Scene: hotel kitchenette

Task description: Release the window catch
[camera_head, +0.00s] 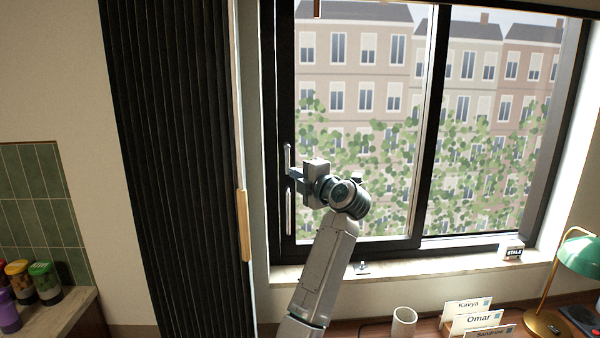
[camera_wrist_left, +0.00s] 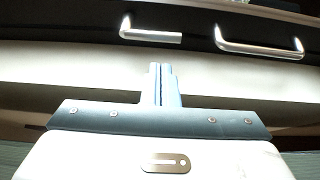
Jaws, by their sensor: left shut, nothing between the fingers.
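The window (camera_head: 436,130) has a black frame. Two silver metal pieces sit on its left upright, an upper one (camera_head: 287,158) and a lower one (camera_head: 289,212). In the left wrist view one is an L-shaped lever (camera_wrist_left: 150,37) with one free end, the other a U-shaped bar handle (camera_wrist_left: 260,48) fixed at both ends. My left gripper (camera_head: 291,174) is at the left upright, between the two pieces in the head view. In the wrist view its fingers (camera_wrist_left: 162,78) are shut and empty, apart from both pieces. My right gripper is not in view.
A dark pleated curtain (camera_head: 170,150) with a wooden handle (camera_head: 243,225) hangs left of the window. Below are the sill (camera_head: 440,263), a white cup (camera_head: 403,321), name cards (camera_head: 478,319) and a green lamp (camera_head: 578,255). Jars (camera_head: 45,280) stand at the lower left.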

